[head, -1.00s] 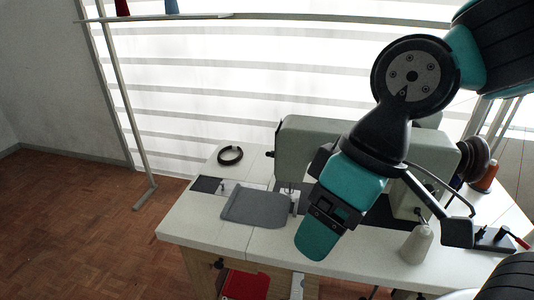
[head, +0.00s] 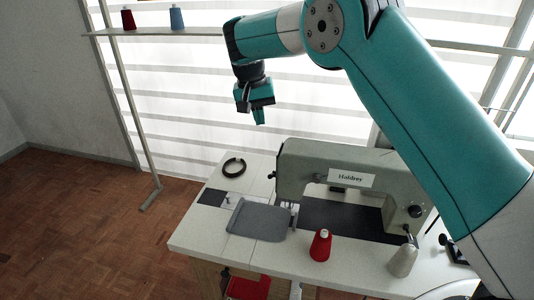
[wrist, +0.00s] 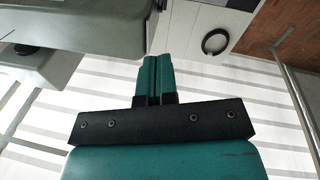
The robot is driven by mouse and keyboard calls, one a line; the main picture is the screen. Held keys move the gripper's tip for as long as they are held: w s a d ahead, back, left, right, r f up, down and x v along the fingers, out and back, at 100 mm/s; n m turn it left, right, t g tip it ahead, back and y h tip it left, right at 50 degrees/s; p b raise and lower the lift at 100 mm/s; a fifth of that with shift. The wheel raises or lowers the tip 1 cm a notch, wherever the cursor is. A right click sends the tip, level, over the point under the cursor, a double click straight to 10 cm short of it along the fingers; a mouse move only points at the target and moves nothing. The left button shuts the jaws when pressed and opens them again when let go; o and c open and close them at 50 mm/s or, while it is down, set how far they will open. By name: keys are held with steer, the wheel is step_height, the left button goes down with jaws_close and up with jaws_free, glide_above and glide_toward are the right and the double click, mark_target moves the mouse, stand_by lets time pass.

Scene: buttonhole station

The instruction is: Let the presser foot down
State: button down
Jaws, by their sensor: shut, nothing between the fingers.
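The grey-green sewing machine (head: 320,163) stands on the white table (head: 205,232). A small dark knob (head: 272,176) sticks out at the left end of its head. The presser foot area (head: 292,212) is below that end, too small to tell whether the foot is up or down. A grey flat piece (head: 258,221) lies on the table beside it. My gripper (head: 259,117) is in the air, above and left of the machine's head, apart from it. In the wrist view its fingers (wrist: 153,78) are together and empty, with the machine (wrist: 55,45) at upper left.
A black ring (head: 232,175) lies at the table's back left. A red spool (head: 320,246) and a cream cone (head: 402,262) stand at the front. A rack (head: 135,110) with red (head: 128,19) and blue (head: 177,18) spools stands behind.

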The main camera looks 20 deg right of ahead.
steer(key=w+f+m, duration=0.1)
steer(key=w+f+m+p, duration=0.2)
steer(key=shift+w+a+f+g, duration=0.15)
steer(key=shift+a+f+g, duration=0.15)
steer(key=shift+a+f, duration=0.1)
steer(key=b, duration=0.1)
glide_toward(272, 175)
steer(key=w+f, duration=0.4)
steer(key=s+f, duration=0.1)
steer(key=s+d+f+p, duration=0.1)
steer(key=f, duration=0.1)
steer(key=shift+s+a, duration=0.1)
steer(key=shift+a, duration=0.05)
